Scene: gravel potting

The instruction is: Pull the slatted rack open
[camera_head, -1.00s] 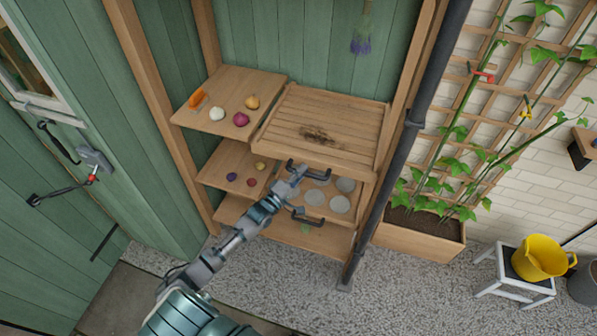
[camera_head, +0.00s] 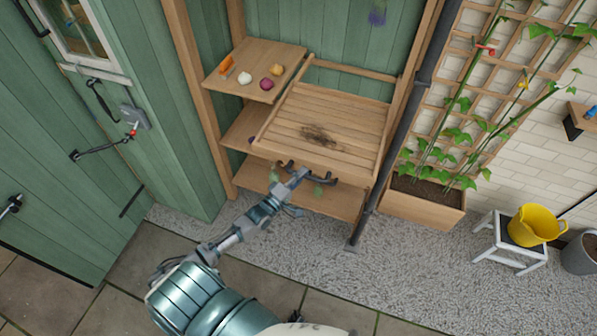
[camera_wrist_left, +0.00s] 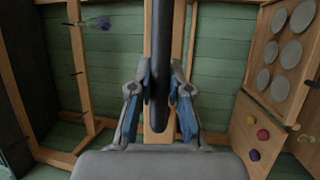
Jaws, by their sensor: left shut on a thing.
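The slatted rack (camera_head: 331,123) is a wooden slatted tray with a dark smudge in its middle. It stands out from the front of the shelf unit, with a gap between its slats and the back rail. My left gripper (camera_head: 298,177) is at the rack's front edge, shut on its dark handle (camera_head: 325,181). The wrist view shows my left gripper's (camera_wrist_left: 161,88) two fingers on either side of a dark bar. The fingers and arm hide part of the handle. My right gripper is out of view.
A shelf (camera_head: 253,70) with vegetables is left of the rack. A dark pipe (camera_head: 400,128) and a planter (camera_head: 424,204) stand close on the right. A white stool (camera_head: 508,247) with a yellow bucket (camera_head: 537,225) is farther right. The gravel in front is clear.

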